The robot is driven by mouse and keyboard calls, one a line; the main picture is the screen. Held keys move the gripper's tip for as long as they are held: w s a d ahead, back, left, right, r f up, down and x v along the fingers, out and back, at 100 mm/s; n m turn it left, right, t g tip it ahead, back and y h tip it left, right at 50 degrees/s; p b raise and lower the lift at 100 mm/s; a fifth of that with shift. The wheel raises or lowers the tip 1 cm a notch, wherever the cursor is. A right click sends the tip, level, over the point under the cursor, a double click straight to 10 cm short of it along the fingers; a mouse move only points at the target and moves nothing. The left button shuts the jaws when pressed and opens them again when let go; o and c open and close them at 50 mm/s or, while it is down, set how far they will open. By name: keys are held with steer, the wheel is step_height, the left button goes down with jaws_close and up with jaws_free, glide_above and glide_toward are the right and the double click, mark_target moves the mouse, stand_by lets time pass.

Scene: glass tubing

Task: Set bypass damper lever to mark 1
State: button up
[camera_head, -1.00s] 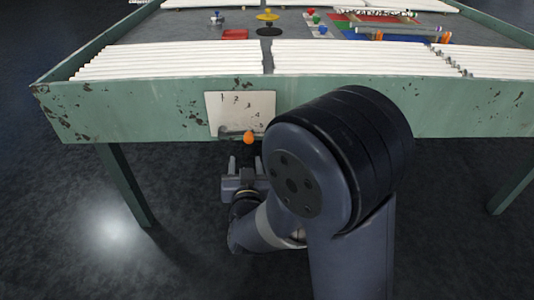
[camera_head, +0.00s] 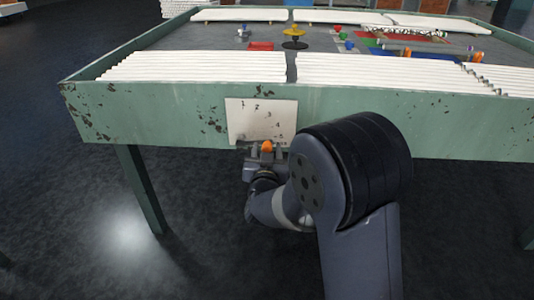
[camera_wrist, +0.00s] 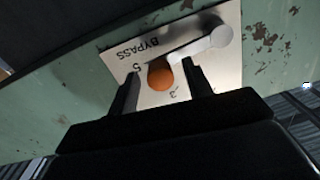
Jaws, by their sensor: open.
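The pale bypass plate (camera_head: 244,118) is fixed to the green table's front side, with number marks 1 to 5 along an arc. It also shows in the wrist view (camera_wrist: 120,62), turned round, with the word BYPASS and a 5 readable. The damper lever is a grey bar (camera_wrist: 190,49) with a round end at the upper right and an orange knob (camera_wrist: 160,75) at its other end. The knob (camera_head: 267,147) sits low on the plate, nearest the 5 end. My gripper (camera_wrist: 162,82) is open, one finger on each side of the knob. I cannot tell whether either finger touches it.
The green table (camera_head: 170,112) has a raised rim and legs. White tubes (camera_head: 200,66) lie along its near edge. A yellow-topped object (camera_head: 295,30), a red block (camera_head: 261,46) and several small coloured things stand further back. The dark floor left of the table is clear.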

steer(key=shift+w, duration=0.1)
steer(key=shift+c, duration=0.5)
jaws_close()
